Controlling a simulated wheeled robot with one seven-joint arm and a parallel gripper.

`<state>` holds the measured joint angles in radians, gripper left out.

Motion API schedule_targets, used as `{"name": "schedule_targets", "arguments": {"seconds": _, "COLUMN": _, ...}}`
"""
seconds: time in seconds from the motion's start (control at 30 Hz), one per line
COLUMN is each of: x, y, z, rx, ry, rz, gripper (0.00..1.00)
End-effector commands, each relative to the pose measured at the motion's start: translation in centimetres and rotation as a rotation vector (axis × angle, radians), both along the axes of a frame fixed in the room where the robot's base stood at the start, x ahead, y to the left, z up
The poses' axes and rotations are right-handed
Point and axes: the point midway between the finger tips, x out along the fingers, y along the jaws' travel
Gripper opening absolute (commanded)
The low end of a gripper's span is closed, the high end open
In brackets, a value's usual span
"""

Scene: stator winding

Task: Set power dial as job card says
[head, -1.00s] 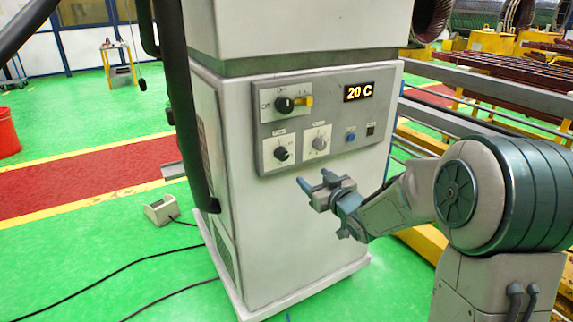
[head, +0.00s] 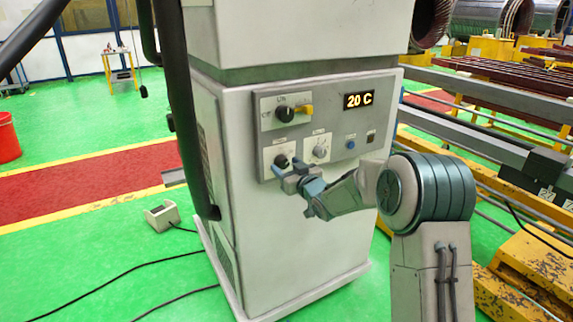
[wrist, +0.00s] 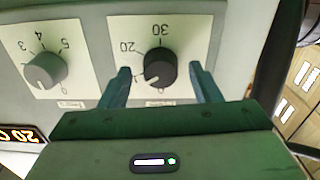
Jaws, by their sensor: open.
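The control panel (head: 333,120) on the white cabinet carries two small dials. The black dial (head: 281,160) is at lower left; in the wrist view this dial (wrist: 160,67) has a plate marked 20 and 30, and its white pointer line slants down-left. The grey dial (head: 320,151) is beside it; in the wrist view this dial (wrist: 46,70) has a plate marked 3, 4, 5 and 0. The dial labels are too small to read. My gripper (head: 291,172) is open, its fingertips (wrist: 160,74) on either side of the black dial with visible gaps. I see no job card.
A display (head: 359,99) reads 20 C. A black hose (head: 185,120) hangs along the cabinet's left side. A pedal box (head: 161,216) and cables lie on the floor.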

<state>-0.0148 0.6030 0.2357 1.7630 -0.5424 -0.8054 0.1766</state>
Motion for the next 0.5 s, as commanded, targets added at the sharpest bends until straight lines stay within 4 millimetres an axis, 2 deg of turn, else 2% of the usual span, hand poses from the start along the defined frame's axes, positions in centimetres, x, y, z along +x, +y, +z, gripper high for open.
{"name": "schedule_targets", "arguments": {"seconds": 0.17, "x": 0.89, "y": 0.57, "z": 0.02, "rx": 0.001, "ry": -0.001, "rz": -0.001, "gripper": 0.57}}
{"name": "schedule_targets", "arguments": {"seconds": 0.47, "x": 1.00, "y": 0.64, "z": -0.01, "rx": 0.000, "ry": 0.000, "rz": -0.001, "gripper": 0.57}}
{"name": "schedule_targets", "arguments": {"seconds": 0.5, "x": 1.01, "y": 0.63, "z": 0.00, "rx": 0.000, "ry": 0.000, "rz": -0.001, "gripper": 0.46}}
